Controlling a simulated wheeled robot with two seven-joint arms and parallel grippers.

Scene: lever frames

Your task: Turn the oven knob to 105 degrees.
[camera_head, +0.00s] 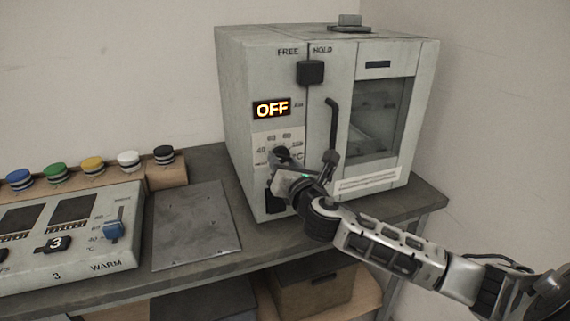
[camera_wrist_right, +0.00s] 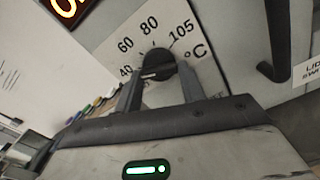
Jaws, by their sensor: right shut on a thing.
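The grey oven (camera_head: 262,60) stands on the bench, and its display (camera_head: 271,108) reads OFF. The dark oven knob (camera_head: 279,154) is on its front panel below the display, partly hidden by my right gripper (camera_head: 281,165). In the right wrist view the knob (camera_wrist_right: 159,64) sits between the two fingertips of my right gripper (camera_wrist_right: 158,80), which is shut on it. The dial (camera_wrist_right: 183,48) around it carries 40, 60, 80 and 105 °C. The knob's white mark points left, close to the 40 side and away from 105. My left gripper is not in view.
A dark door handle (camera_head: 333,125) stands out right of the knob. A black slider (camera_head: 310,72) sits under FREE and HOLD. A warmer panel (camera_head: 70,240), coloured buttons (camera_head: 92,164) and a flat metal plate (camera_head: 195,228) lie to the left.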

